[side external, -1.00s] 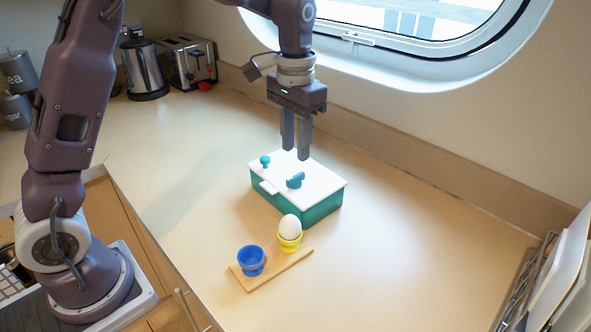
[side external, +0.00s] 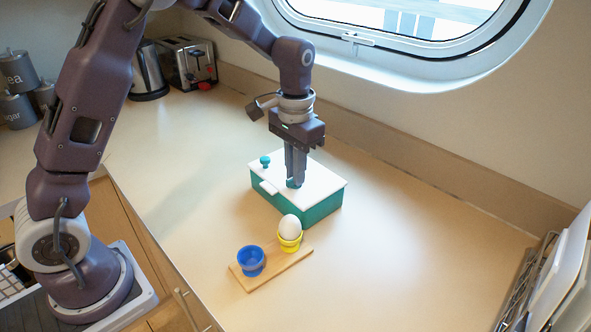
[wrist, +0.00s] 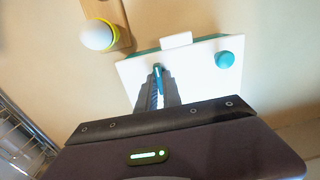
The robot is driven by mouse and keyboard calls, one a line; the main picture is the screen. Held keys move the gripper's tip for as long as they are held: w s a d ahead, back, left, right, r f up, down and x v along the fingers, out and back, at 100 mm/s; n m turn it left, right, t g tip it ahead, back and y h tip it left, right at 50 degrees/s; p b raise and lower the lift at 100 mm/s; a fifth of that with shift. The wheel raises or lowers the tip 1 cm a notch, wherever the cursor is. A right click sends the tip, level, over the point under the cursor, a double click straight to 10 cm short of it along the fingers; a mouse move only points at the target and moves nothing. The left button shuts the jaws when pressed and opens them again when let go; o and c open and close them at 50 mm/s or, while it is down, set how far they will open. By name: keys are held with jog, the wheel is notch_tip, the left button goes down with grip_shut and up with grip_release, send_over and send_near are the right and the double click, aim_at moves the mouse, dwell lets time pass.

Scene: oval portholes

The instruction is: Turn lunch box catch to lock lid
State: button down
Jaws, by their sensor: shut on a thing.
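The lunch box (side external: 318,212) is teal with a white lid (side external: 322,182) that lies flat on top. The teal catch (side external: 292,184) sits on the lid, mostly hidden by my fingers; its end shows in the wrist view (wrist: 157,72). My gripper (side external: 294,182) points straight down at the lid and is shut on the catch. In the wrist view my fingers (wrist: 158,85) are on both sides of it. A round teal knob (side external: 265,160) stands near the lid's far left corner, apart from my fingers; it also shows in the wrist view (wrist: 225,59).
A wooden board (side external: 270,272) in front of the box holds a blue cup (side external: 251,261) and a yellow cup (side external: 291,245) with a white egg (side external: 290,227). A toaster (side external: 189,62) and a kettle (side external: 148,75) stand at the back left. A rack with plates (side external: 553,265) is at the right.

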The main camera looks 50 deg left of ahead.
jog(key=shift+n, duration=0.4)
jog(key=n, duration=1.3)
jog(key=shift+n, duration=2)
jog(key=c, duration=1.5)
grip_release()
